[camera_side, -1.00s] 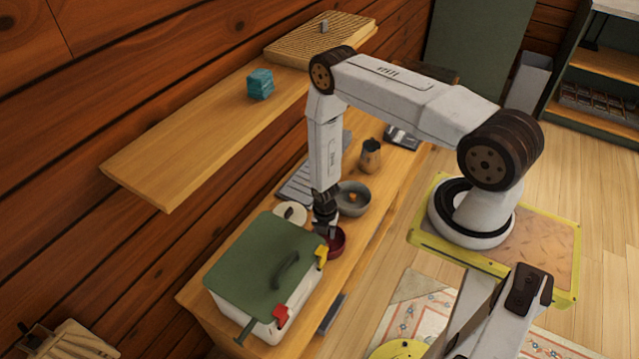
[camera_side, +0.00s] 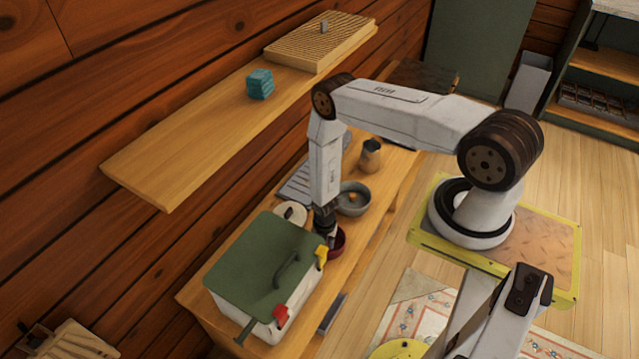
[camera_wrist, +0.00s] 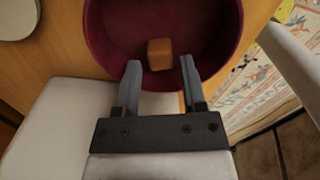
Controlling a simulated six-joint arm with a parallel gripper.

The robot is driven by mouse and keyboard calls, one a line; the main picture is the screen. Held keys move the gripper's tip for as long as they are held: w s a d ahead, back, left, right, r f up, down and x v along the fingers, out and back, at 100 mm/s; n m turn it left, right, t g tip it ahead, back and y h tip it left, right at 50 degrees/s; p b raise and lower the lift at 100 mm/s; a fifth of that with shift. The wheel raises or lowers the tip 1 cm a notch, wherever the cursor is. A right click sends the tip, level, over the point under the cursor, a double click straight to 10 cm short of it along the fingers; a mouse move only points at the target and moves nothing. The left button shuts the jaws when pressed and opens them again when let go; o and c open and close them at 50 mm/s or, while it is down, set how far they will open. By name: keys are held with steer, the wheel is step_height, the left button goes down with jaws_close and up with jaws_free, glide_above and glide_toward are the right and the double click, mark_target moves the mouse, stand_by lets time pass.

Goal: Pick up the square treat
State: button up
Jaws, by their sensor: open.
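The square treat (camera_wrist: 160,54) is a small orange-brown cube lying inside a dark red bowl (camera_wrist: 110,38) in the wrist view. My gripper (camera_wrist: 160,70) is open, its two fingers reaching over the near rim of the bowl, one on each side of the treat's near end. The treat sits between and just beyond the fingertips, and I see no contact. In the side view my gripper (camera_side: 326,232) points down at the red bowl (camera_side: 338,243), which it partly covers. The treat is hidden there.
A white cooler with a green lid (camera_side: 262,262) stands close beside the bowl. A wooden shelf (camera_side: 190,140) hangs above.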

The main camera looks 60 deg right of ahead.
steer(key=shift+f, duration=0.75)
jaws_close()
